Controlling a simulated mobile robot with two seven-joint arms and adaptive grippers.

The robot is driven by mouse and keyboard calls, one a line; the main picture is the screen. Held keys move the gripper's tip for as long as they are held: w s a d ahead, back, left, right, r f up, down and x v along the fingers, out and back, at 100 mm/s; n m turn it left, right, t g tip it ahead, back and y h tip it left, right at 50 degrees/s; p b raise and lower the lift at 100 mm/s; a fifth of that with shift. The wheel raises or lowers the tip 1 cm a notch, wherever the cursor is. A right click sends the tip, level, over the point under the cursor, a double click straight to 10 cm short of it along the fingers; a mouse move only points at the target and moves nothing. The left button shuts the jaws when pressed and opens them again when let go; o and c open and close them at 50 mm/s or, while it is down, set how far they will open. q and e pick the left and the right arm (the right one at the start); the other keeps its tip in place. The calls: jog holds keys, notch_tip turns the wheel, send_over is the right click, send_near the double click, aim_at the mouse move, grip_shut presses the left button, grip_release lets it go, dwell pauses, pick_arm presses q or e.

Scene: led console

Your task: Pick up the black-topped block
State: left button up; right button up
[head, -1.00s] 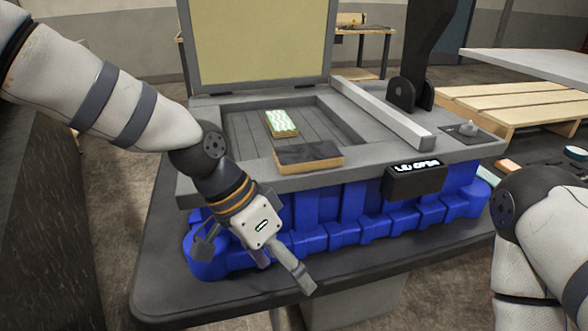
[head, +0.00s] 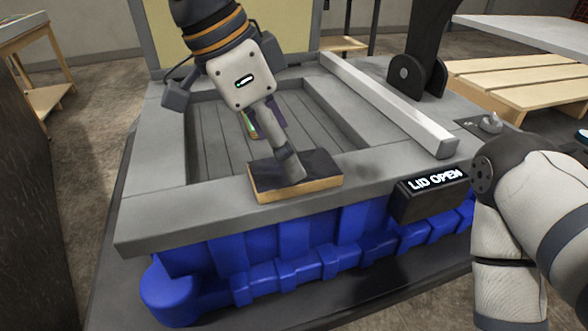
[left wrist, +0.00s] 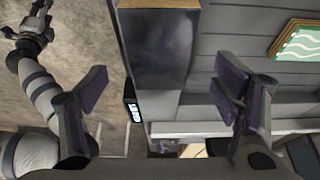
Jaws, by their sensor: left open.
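The black-topped block (head: 262,176) has pale wooden sides and lies on the front rim of the grey console frame in the head view. My left gripper (head: 278,148) is directly over it, pointing down, and one finger overlaps the block's top in that view. In the left wrist view the block (left wrist: 158,45) lies between the spread fingers of my left gripper (left wrist: 162,88), toward the top edge. The fingers are open with nothing held; whether they touch the block cannot be told. My right gripper (left wrist: 28,28) shows small in the left wrist view, its jaw state unclear.
A block with a green and white wavy top (left wrist: 298,44) lies in the slatted recess. A grey bar (head: 390,105) runs along the frame's right side. A black sign (head: 432,194) reads "LID OPEN". The raised lid (head: 300,28) stands at the back.

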pick_arm(q)
jog(key=x, duration=0.3)
jog(key=shift+d+f, duration=0.15)
jog(key=shift+f, duration=0.1)
jog(key=c, duration=1.3)
pick_arm(e)
jog(key=shift+f, duration=0.1)
pick_arm(q)
notch_tip(320, 180, up, 3)
jog(key=shift+r, duration=0.1)
jog(key=s+d+r, duration=0.1)
jog(key=s+r, duration=0.2)
jog(key=s, duration=0.1)
jog(key=s+d+r, duration=0.1)
jog(key=s+r, duration=0.2)
jog(key=s, duration=0.2)
jog(key=s+d+r+p, duration=0.1)
jog(key=s+r, duration=0.3)
jog(key=shift+s, duration=0.25)
pick_arm(e)
jog(key=shift+w+d+r+t, duration=0.1)
jog(key=shift+w+r+t, duration=0.2)
jog(key=shift+w+r, duration=0.4)
